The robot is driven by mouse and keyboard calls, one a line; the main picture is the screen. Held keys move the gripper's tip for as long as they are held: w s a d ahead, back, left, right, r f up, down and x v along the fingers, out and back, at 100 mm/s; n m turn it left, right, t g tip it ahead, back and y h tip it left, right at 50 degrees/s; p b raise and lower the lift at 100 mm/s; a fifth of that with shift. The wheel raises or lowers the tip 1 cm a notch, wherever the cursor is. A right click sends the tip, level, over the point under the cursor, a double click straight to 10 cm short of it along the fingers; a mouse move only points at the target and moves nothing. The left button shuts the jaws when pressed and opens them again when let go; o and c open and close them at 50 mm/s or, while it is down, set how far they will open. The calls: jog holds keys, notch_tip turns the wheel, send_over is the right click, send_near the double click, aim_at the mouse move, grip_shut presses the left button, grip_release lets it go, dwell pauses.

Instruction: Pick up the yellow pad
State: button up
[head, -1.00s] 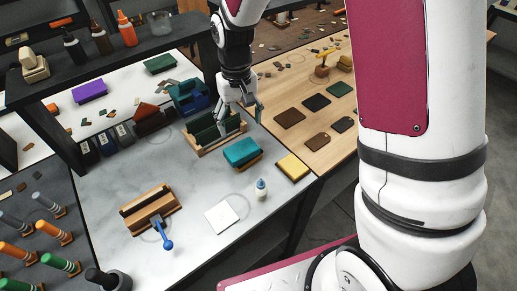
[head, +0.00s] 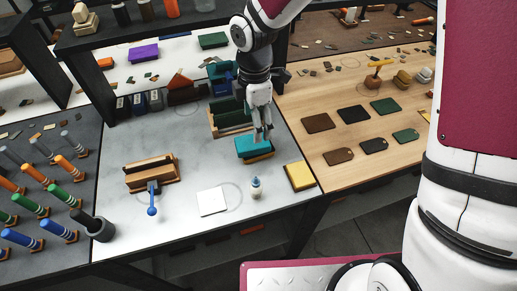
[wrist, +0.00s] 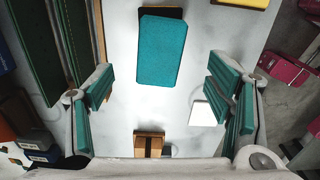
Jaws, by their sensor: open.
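The yellow pad (head: 300,176) lies on the grey table at its right front edge, right of the teal pad. Only its edge shows at the top of the wrist view (wrist: 240,3). My gripper (head: 264,138) is open and empty, above and behind the teal pad (head: 254,146), to the left of the yellow pad and apart from it.
A wooden rack with green pieces (head: 230,117) is behind the teal pad. A wooden block holder (head: 150,174) is at left. Dark leather-like tags (head: 353,114) lie on the wooden table at right.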

notch_tip(320, 180, down, 10)
jog(key=shift+d+p, duration=0.15)
jog(key=shift+p, duration=0.6)
jog(key=c, duration=1)
